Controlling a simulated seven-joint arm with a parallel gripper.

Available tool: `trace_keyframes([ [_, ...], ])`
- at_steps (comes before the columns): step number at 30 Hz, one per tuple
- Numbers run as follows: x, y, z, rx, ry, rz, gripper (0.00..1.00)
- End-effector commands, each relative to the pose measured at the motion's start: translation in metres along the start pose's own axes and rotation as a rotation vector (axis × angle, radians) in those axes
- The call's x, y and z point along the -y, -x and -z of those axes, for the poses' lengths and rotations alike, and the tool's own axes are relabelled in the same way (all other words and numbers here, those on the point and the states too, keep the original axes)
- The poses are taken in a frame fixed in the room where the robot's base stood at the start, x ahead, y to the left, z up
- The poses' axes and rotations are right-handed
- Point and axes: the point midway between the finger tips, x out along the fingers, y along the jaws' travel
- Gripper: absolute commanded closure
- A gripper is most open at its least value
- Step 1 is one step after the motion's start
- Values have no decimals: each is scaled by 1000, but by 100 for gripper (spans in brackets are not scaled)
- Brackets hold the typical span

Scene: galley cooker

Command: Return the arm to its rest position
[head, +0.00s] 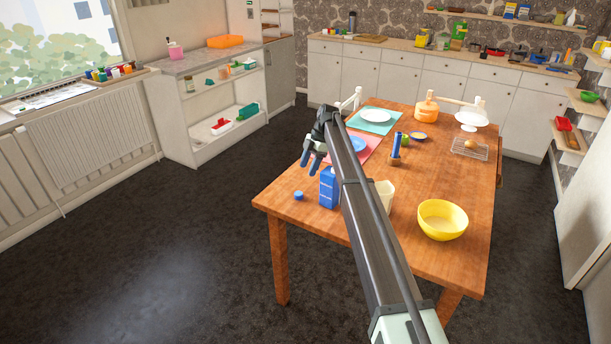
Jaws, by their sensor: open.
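My gripper (308,160) is in the head view at the far end of my long dark arm. It is open, and I see nothing between its fingers. It hangs at the left side of the wooden table (440,170), above and beyond a blue carton (329,188). My arm reaches from the bottom of the view up across the table's left part and hides some of what lies behind it. The gripper's exact height above the table or floor is hard to tell.
On the table are a yellow bowl (442,219), a cream cup (385,193), a blue cap (298,195), a white plate (376,116), an orange pot (426,109) and a wire rack (470,148). Open dark floor (150,240) lies left of the table. A shelf unit (205,95) stands behind.

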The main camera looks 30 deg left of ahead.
Motion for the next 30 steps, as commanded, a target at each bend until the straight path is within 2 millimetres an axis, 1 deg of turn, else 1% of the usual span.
trace_keyframes([
  [3, 0, 8, 0, 0, 0, 0, 41],
  [6, 0, 11, 0, 0, 0, 1, 41],
  [23, 0, 12, 0, 4, 0, 1, 41],
  [26, -1, 16, 4, 38, 2, 7, 41],
  [30, -5, 30, 11, 133, 4, 20, 41],
])
